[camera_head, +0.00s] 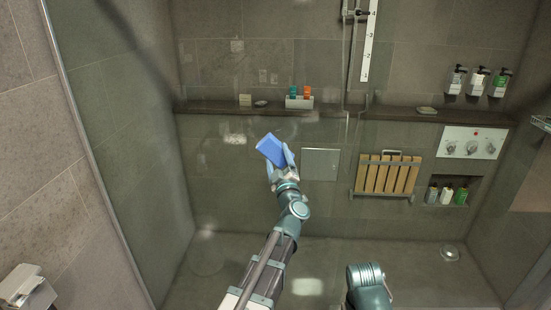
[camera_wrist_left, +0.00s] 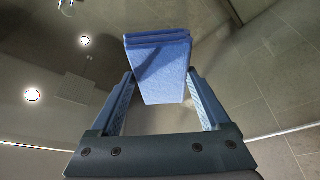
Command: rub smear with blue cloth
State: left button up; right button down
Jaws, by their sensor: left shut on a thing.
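The blue cloth (camera_head: 271,149) is a folded pad in my left gripper (camera_head: 284,162), near the middle of the head view. In the left wrist view, the cloth (camera_wrist_left: 160,68) stands between the two fingers of my left gripper (camera_wrist_left: 160,88), which is shut on it. A whitish patch (camera_head: 235,139) shows just left of the cloth and looks like a smear on the glass; I cannot tell it surely from a reflection. Whether the cloth touches the glass is unclear. Part of my right arm shows at the bottom, without its gripper.
Behind the clear glass is a tiled shower. A dark ledge (camera_head: 390,113) carries a small caddy (camera_head: 299,102) and soaps. A folded wooden seat (camera_head: 388,177), control panel (camera_head: 472,143) and bottles are at the right. A metal-edged panel stands left.

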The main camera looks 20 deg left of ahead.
aim_at(266, 149)
pick_arm(q)
jog(key=shift+w+r+p, duration=0.1)
jog(key=shift+r+p, duration=0.9)
jog(key=shift+r, duration=0.2)
jog(key=shift+a+f, duration=0.1)
jog(key=shift+a, duration=0.1)
jog(key=shift+s+a, duration=0.25)
jog(key=shift+a, duration=0.5)
jog(key=shift+s+a, duration=0.25)
jog(key=shift+a, duration=0.55)
jog(key=shift+s+a, duration=0.15)
jog(key=shift+a, duration=0.7)
jog(key=shift+s+a, duration=0.15)
jog(key=shift+a, duration=0.7)
jog(key=shift+a, duration=0.1)
